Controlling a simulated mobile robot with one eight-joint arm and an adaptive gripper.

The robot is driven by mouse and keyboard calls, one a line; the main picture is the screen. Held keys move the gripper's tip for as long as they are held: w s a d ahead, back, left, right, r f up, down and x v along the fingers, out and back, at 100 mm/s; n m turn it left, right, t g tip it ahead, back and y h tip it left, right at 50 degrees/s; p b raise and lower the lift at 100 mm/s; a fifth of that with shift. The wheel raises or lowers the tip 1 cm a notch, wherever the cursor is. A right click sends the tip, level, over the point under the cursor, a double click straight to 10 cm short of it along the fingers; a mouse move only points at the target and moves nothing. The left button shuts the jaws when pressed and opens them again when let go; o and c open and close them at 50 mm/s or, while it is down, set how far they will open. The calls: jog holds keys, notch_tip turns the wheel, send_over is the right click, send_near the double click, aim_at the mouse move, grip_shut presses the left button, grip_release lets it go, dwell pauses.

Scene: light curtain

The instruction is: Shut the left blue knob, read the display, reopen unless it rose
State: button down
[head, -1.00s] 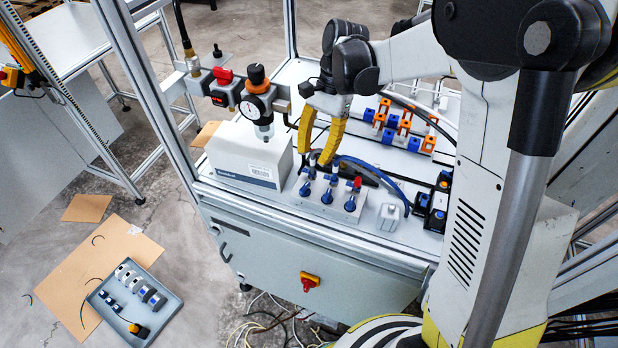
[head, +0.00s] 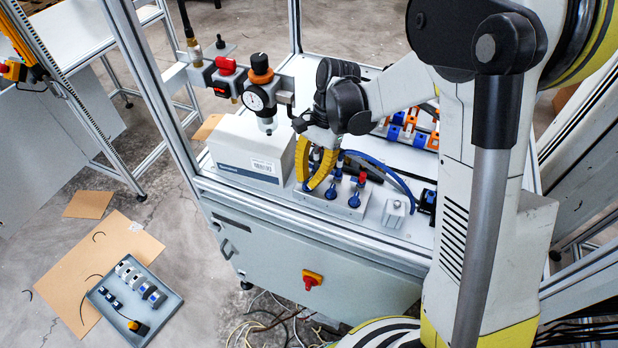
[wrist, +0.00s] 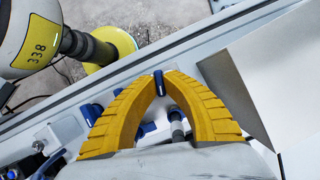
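A pale valve block (head: 345,211) on the bench carries three blue knobs in a row. The middle blue knob (head: 330,193) and the right blue knob (head: 354,201) show clearly. My gripper (head: 307,186) has yellow fingers lowered over the left end of the block, mostly hiding the left knob there. In the wrist view, my gripper's fingertips (wrist: 158,79) close on both sides of the left blue knob (wrist: 158,86). A round gauge (head: 252,102) sits on the regulator behind; its reading is too small to tell. I cannot make out another display.
A grey-white box (head: 248,152) stands close left of my gripper. A red-topped fitting (head: 361,179) rises behind the right knob. Blue hoses curve behind the block. The bench's front rail (head: 300,218) runs before it, and a frame post stands left.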

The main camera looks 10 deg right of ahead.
jog(key=shift+n+g+h+b, duration=0.3)
jog(key=shift+n+h, duration=0.1)
jog(key=shift+n, duration=1.2)
jog(key=c, duration=1.5)
grip_release()
jog(key=v, duration=1.2)
jog(key=shift+w, duration=0.15)
